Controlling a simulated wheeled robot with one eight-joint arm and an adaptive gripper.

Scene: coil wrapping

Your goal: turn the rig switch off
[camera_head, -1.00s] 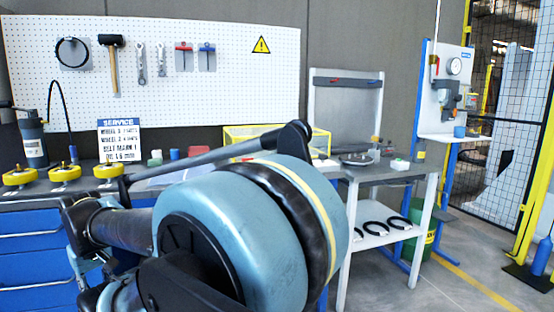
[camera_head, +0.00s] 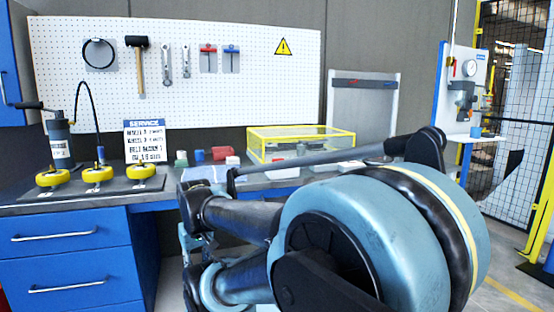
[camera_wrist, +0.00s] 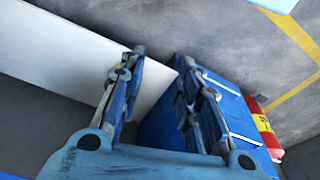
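No switch can be made out clearly in either view. A blue-framed rig panel (camera_head: 463,62) with a round gauge (camera_head: 469,68) and a grey device stands at the back right in the head view. I cannot tell whether the switch is on it. My gripper (camera_wrist: 161,57) shows in the wrist view with its two blue fingers apart and nothing between them. It is tilted over the floor, near a blue cabinet. In the head view my arm fills the lower right and hides the area behind it; my fingers are not visible there.
A workbench (camera_head: 35,208) with blue drawers (camera_head: 70,262) stands at the left. Yellow wheels (camera_head: 98,174), a service sign (camera_head: 145,141) and a yellow-framed clear case (camera_head: 300,146) sit along the benches. A mesh fence (camera_head: 512,150) and yellow post are at the right.

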